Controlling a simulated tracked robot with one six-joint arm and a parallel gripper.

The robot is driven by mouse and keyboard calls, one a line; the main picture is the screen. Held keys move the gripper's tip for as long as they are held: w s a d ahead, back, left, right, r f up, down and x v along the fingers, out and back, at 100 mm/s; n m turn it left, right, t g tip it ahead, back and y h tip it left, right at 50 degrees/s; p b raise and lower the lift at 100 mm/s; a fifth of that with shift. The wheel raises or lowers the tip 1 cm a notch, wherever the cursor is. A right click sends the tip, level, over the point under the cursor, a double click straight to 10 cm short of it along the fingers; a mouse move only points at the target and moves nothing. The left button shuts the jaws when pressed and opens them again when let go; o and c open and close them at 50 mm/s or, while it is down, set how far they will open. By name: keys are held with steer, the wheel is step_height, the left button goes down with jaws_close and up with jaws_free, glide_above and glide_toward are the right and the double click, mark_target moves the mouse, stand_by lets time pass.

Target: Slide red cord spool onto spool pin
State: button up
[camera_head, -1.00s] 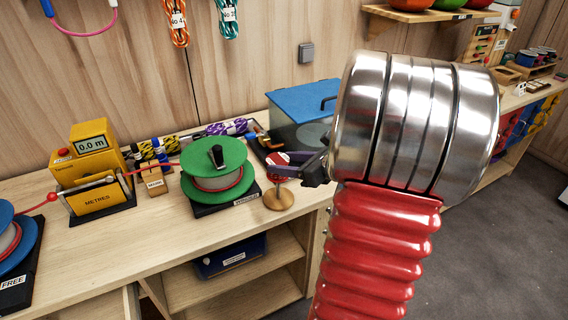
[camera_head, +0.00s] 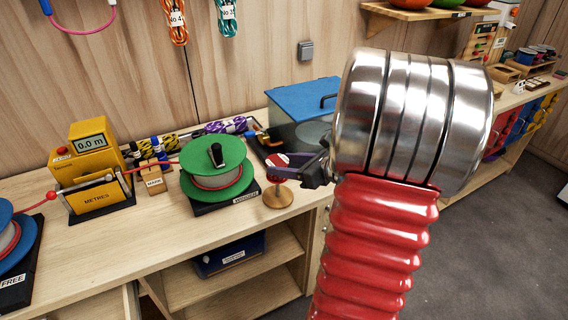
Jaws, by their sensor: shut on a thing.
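The small red cord spool (camera_head: 276,160) shows red and white in my gripper (camera_head: 290,168), which is shut on it from the right. It is over the spool pin, whose round wooden base (camera_head: 278,198) stands on the bench near its front edge. The fingers cover part of the spool and the upper pin. I cannot tell whether the spool is around the pin or just above it. My silver and red arm fills the right middle of the view.
A green reel (camera_head: 213,160) on a black base stands just left of the pin. A blue-lidded box (camera_head: 303,100) is behind. A yellow metre counter (camera_head: 90,170) and a blue reel (camera_head: 14,240) are further left. Bare bench top lies in front of the counter.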

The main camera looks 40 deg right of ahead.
steer(key=shift+f, duration=2.6)
stand_by(0.7)
steer(key=o, duration=1.2)
steer(key=v, duration=1.3)
steer(key=shift+s+d+r, duration=0.1)
steer(key=shift+s+r, duration=0.05)
steer(key=shift+s, duration=0.2)
stand_by(0.4)
